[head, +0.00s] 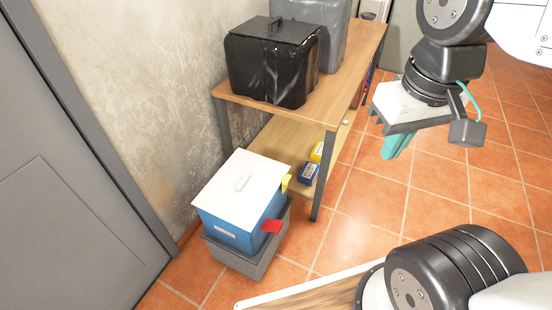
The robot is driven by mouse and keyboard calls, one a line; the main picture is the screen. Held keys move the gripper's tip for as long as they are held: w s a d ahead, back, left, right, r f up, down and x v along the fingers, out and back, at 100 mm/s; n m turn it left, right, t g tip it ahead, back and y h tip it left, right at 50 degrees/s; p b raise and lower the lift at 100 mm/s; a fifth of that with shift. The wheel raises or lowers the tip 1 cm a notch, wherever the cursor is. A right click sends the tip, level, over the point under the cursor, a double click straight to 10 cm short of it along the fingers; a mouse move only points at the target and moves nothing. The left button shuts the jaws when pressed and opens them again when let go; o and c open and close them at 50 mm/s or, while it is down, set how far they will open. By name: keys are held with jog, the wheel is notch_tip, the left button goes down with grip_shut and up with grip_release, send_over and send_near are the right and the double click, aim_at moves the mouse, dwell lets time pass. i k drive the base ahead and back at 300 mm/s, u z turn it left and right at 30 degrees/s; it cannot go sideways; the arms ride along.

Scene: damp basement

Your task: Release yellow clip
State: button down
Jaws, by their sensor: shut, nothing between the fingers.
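A blue box (228,232) with a white lid (243,189) stands on a grey crate (246,261) on the floor by the wall. A yellow clip (285,183) sits at the lid's right edge, near the back corner. A red clip (272,226) sticks out at the box's front right corner. I cannot tell whether the clips are fastened. My gripper (397,146), with teal fingers, is shut and empty. It hangs in the air to the right of the box, well apart from both clips.
A wooden shelf unit (345,80) stands behind the box, with a black lidded bin (268,62) and a grey bin (333,40) on top. A small blue box (308,173) and a yellow item (317,152) lie on its lower shelf. A grey door (60,180) is at left. Tiled floor is clear at right.

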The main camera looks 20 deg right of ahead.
aim_at(286, 178)
jog(key=i, duration=0.85)
jog(key=u, duration=0.1)
